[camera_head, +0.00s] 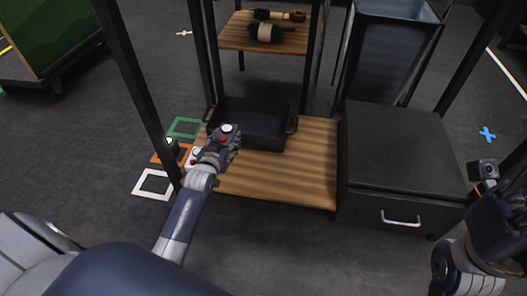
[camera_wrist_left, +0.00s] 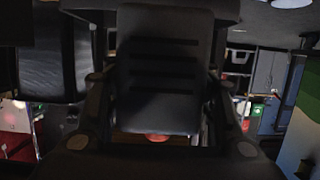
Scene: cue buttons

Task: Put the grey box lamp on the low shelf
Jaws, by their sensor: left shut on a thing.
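My left gripper (camera_head: 232,142) is over the left part of the low shelf (camera_head: 300,185), a striped wooden board. It is shut on a small grey thing with a red top on a pale ring, which I take to be the grey box lamp (camera_head: 228,128). The fingers hide most of its body. I cannot tell whether it touches the board. In the left wrist view a red patch (camera_wrist_left: 157,137) shows low between the fingers, below a dark slotted block. My right wrist is at the right edge; its fingers cannot be made out.
A black open bin (camera_head: 252,125) stands on the shelf just behind my left gripper. Green, orange and white squares mark the floor at left. A dark drawer cabinet (camera_head: 400,150) adjoins the shelf. The shelf's front right is clear.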

